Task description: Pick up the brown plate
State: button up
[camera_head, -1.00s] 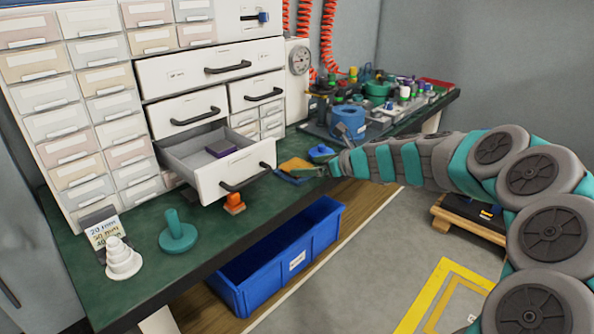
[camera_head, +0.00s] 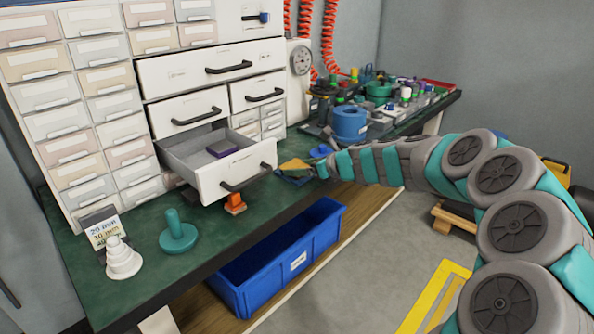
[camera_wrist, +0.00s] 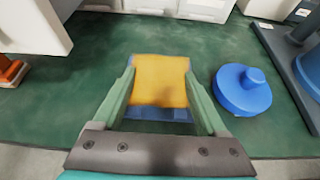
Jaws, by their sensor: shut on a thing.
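The brown plate (camera_wrist: 160,80) is a flat, yellow-brown square in the wrist view. It also shows in the head view (camera_head: 294,164), just right of the open drawer's front. My gripper (camera_wrist: 159,73) has one green finger at each side of the plate and is shut on it. A blue piece (camera_wrist: 158,113) shows at the plate's near edge, between the fingers. I cannot tell whether the plate is clear of what lies under it. In the head view my arm's end hides the fingertips.
A blue knobbed disc (camera_wrist: 242,88) stands close to the right finger. The open drawer (camera_head: 238,170) juts out at the left, with an orange piece (camera_head: 235,202) below it. A blue bin (camera_head: 277,262) sits below the green bench (camera_head: 130,260).

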grip_shut()
dwell(0.5)
